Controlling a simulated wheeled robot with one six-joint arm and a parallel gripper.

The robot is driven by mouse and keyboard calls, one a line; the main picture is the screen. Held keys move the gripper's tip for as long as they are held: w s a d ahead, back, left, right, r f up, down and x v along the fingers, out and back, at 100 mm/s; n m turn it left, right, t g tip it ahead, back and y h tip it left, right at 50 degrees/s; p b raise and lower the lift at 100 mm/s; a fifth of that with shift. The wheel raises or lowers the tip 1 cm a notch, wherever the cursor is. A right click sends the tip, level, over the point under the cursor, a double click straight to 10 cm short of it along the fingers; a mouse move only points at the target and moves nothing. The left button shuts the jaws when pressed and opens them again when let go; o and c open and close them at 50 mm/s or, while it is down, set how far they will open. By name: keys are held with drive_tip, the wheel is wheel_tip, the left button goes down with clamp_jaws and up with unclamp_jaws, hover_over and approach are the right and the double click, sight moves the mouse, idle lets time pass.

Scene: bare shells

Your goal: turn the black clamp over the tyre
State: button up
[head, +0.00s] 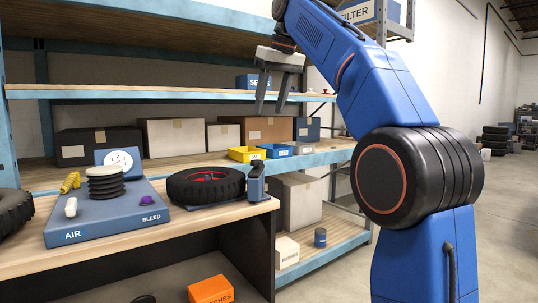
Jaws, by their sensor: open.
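A black tyre (178,187) with a red rim lies flat on the wooden bench (150,232), on a blue-grey plate. A dark upright clamp (256,184) stands at the tyre's right edge, near the bench's right end. It looks upright beside the tyre; whether its top reaches over the tyre is hard to tell. My gripper (271,108) is open and empty, its fingers pointing down. It is high above the bench, well above the clamp, and apart from it.
A blue-grey fixture (108,225) marked AIR and BLEED stands left of the tyre, with a gauge (119,160), a ribbed black piece (105,186) and a purple knob (146,200). Shelving with boxes and small bins stands behind. Open floor lies to the right.

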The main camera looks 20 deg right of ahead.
sight(258, 161)
drive_tip(key=x, duration=1.7)
drive_tip(key=shift+w+d+f, duration=0.1)
drive_tip(key=shift+w, duration=0.1)
clamp_jaws()
